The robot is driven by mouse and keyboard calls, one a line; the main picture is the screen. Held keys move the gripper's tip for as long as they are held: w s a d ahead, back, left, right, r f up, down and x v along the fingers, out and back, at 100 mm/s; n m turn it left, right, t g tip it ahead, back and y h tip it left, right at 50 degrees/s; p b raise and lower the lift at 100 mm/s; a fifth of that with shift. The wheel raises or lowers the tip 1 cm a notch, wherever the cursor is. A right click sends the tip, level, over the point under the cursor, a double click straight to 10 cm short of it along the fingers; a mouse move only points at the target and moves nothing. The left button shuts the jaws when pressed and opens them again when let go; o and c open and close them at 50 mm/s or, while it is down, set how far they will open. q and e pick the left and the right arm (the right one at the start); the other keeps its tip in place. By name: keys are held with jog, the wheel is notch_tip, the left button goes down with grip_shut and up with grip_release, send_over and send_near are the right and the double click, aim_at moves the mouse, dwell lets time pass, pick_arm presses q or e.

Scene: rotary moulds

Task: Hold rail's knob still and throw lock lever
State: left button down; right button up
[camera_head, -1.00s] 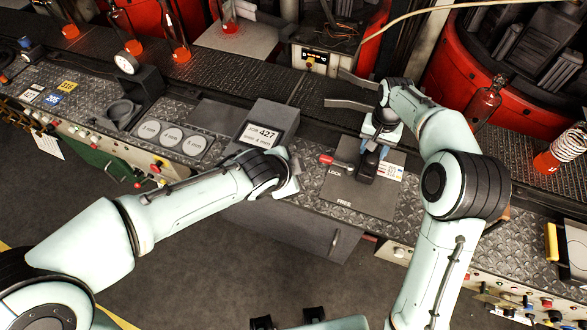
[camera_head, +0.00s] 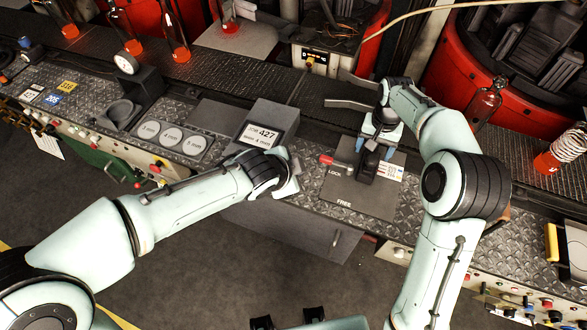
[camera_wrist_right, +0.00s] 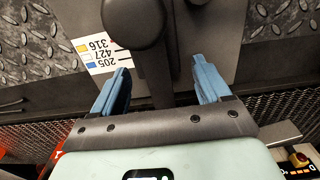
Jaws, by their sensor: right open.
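The rail's dark knob (camera_head: 368,163) stands on a grey plate (camera_head: 350,195) marked LOCK and FREE. In the right wrist view the round knob (camera_wrist_right: 131,22) is just beyond my fingertips, and a dark bar (camera_wrist_right: 157,65) runs back from it between them. My right gripper (camera_head: 378,146) is open, its blue fingers on either side of the bar; the wrist view shows the gripper (camera_wrist_right: 163,80) with gaps on both sides. The lock lever with its red handle (camera_head: 328,160) lies by the LOCK label. My left gripper (camera_head: 290,182) is left of the plate, its fingers unclear.
A display reading 427 (camera_head: 262,134) stands behind my left wrist. A number card (camera_head: 391,172) lies right of the knob. The conveyor (camera_head: 270,85) runs behind, with red-hot bottles (camera_head: 178,45) at the left and another bottle (camera_head: 486,105) at the right.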

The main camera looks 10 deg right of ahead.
pick_arm(q)
jog(key=r+p, duration=0.1)
jog(key=w+r+p, duration=0.1)
jog(key=r, duration=0.1)
jog(key=shift+w+r, duration=0.15)
pick_arm(e)
notch_tip(320, 180, up, 13)
jog(key=shift+f, duration=0.15)
